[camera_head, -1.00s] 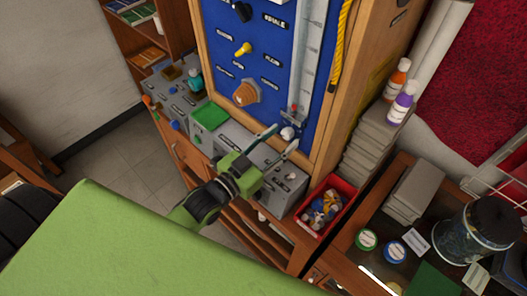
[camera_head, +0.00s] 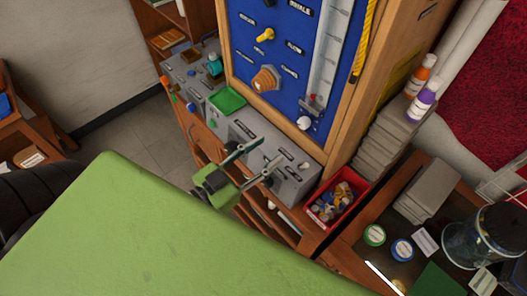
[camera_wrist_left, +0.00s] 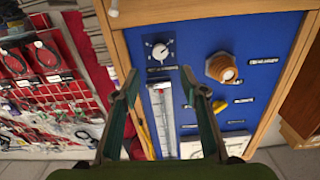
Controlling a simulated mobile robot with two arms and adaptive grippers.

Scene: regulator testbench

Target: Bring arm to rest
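My left gripper (camera_head: 258,163) is in the head view, in front of the grey control boxes below the blue panel. Its two fingers are spread apart with nothing between them. In the left wrist view the open fingers (camera_wrist_left: 160,90) point toward the blue panel (camera_wrist_left: 220,50), apart from it. My green arm link (camera_head: 130,230) fills the lower left of the head view and hides part of the cabinet. My right gripper is not in either view.
The blue panel (camera_head: 285,45) has a yellow knob (camera_head: 265,35) and an orange-brown knob (camera_head: 265,78). A red bin (camera_head: 338,200) of small parts stands right of the grey boxes (camera_head: 290,178). Bottles (camera_head: 421,100) and a glass jar (camera_head: 478,240) are further right.

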